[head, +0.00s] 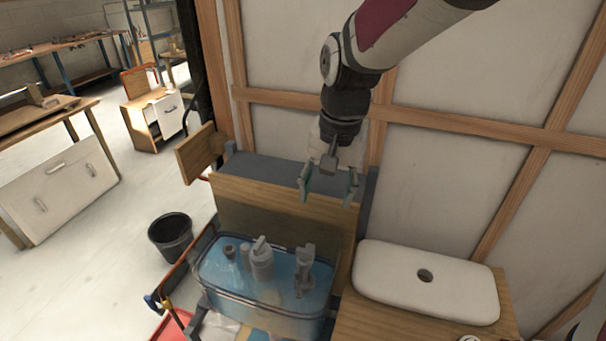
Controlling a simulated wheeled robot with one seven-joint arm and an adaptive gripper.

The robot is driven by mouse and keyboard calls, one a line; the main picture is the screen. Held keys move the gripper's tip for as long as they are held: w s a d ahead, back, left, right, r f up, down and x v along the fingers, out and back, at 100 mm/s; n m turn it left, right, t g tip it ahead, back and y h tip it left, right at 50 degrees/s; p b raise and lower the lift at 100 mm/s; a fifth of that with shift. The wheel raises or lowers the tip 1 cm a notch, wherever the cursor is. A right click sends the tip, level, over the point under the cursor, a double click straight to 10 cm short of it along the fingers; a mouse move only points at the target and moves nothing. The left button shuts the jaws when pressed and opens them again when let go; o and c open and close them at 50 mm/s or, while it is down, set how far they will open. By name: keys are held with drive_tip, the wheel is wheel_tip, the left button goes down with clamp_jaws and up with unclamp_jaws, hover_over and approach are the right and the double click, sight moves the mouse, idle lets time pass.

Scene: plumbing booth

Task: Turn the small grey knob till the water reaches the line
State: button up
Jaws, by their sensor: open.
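A clear tank (222,284) with bluish water stands at the lower centre. Inside it are a short dark grey round piece (229,251) at the left, a pale grey cylinder fitting (262,262) in the middle and a taller grey fitting (304,268) at the right. I cannot tell which of these carries the small grey knob. I cannot make out a fill line on the tank wall. My gripper (328,192) points down, open and empty, above and behind the tank's right part, apart from the fittings.
A white lid (425,284) with a round hole lies on the wooden bench (368,325) right of the tank. A wooden panel (285,217) stands behind the tank. A framed wall (455,175) bounds the right. A black bucket (172,238) stands on the open floor at left.

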drive_tip(key=m+g+h, duration=0.1)
approach(305, 251)
wheel_tip(305, 251, down, 9)
drive_tip(key=shift+a+f+p, duration=0.1)
drive_tip(key=shift+p, duration=0.75)
drive_tip(key=c, duration=1.2)
drive_tip(key=shift+o, duration=0.2)
drive_tip(key=n, duration=0.3)
drive_tip(key=shift+n, duration=0.3)
drive_tip(key=o, duration=1.2)
drive_tip(key=shift+c, duration=0.2)
